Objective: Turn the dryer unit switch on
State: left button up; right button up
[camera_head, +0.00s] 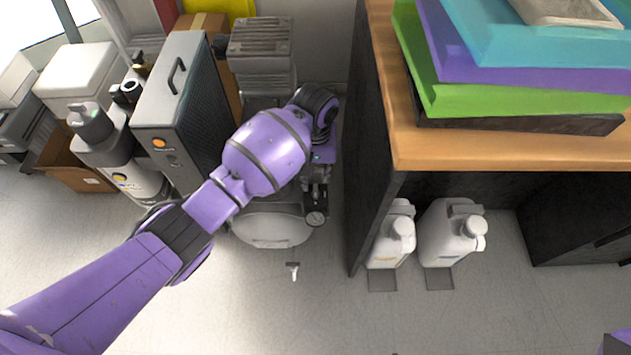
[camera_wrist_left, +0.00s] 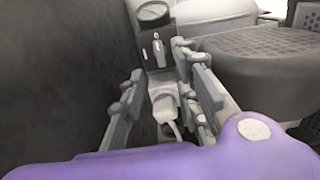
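My left gripper (camera_head: 318,190) reaches down beside the compressor (camera_head: 270,229), between it and the desk's dark side panel. In the left wrist view, its two fingers (camera_wrist_left: 160,68) stand apart with nothing between their tips. Just beyond them is a dark box with a round gauge (camera_wrist_left: 152,13) on top and a small pale switch lever (camera_wrist_left: 158,50) on its front, which I take as the dryer unit switch. The lever shows in the gap between the fingers; I cannot tell whether a finger touches it. In the head view the arm hides most of this box.
The desk (camera_head: 390,100) with stacked coloured trays stands close to the right of the gripper. A tall dark case (camera_head: 165,115) with an orange button stands left. Two white jugs (camera_head: 447,235) sit under the desk. The floor in front is mostly clear.

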aim_at(315, 190)
pick_arm(q)
notch_tip(315, 190, down, 7)
jog(key=shift+s+r+b, duration=0.15)
jog(key=shift+r+b, duration=0.05)
jog(key=shift+b, duration=0.85)
jog(key=shift+f, duration=0.45)
grip_shut()
pick_arm(e)
jog(key=shift+s+f, duration=0.2)
jog(key=shift+f, duration=1.05)
